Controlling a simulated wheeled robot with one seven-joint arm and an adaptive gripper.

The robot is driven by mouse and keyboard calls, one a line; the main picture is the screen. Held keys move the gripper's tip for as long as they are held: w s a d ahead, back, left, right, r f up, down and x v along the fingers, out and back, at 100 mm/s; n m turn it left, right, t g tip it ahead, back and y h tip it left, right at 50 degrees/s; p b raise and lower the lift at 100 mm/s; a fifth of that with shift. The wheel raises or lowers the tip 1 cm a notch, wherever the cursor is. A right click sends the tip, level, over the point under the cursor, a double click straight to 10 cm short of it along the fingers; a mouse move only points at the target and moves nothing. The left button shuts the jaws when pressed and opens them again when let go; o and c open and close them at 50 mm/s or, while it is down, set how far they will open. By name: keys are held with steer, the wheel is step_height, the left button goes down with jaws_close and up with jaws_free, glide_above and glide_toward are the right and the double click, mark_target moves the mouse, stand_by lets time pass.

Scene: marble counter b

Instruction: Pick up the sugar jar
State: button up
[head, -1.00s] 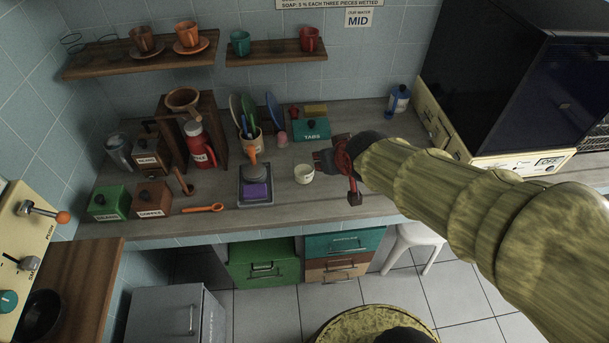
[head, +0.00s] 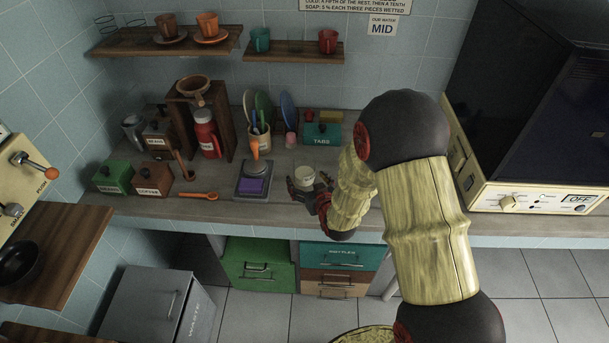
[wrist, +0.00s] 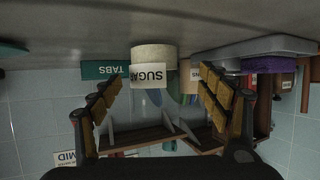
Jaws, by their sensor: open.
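The sugar jar is a small cream-white round pot (head: 304,174) standing on the counter right of the scale. In the upside-down wrist view the jar (wrist: 153,55) carries a white label reading SUGAR (wrist: 147,75). My gripper (head: 309,188) is at the jar's near side, low over the counter. Its two fingers are spread open in the wrist view (wrist: 160,92), with the jar ahead, between their lines and a little left of centre. No grip on the jar shows. I cannot tell whether the fingertips reach past its near face.
A scale with a purple block (head: 252,186) stands left of the jar. A teal TABS box (head: 321,134) is behind it, and a utensil crock (head: 259,140) is behind to the left. An orange spoon (head: 199,196) lies farther left. The counter's front edge is close below my gripper.

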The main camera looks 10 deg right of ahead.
steer(key=x, duration=0.2)
steer(key=b+x, duration=0.1)
steer(key=x, duration=0.1)
steer(key=d+b+x, duration=0.1)
steer(key=x, duration=0.1)
steer(key=shift+r, duration=0.25)
steer(key=shift+c, duration=0.2)
steer(key=shift+c, duration=1.2)
steer(key=shift+r, duration=0.1)
steer(key=c, duration=1.3)
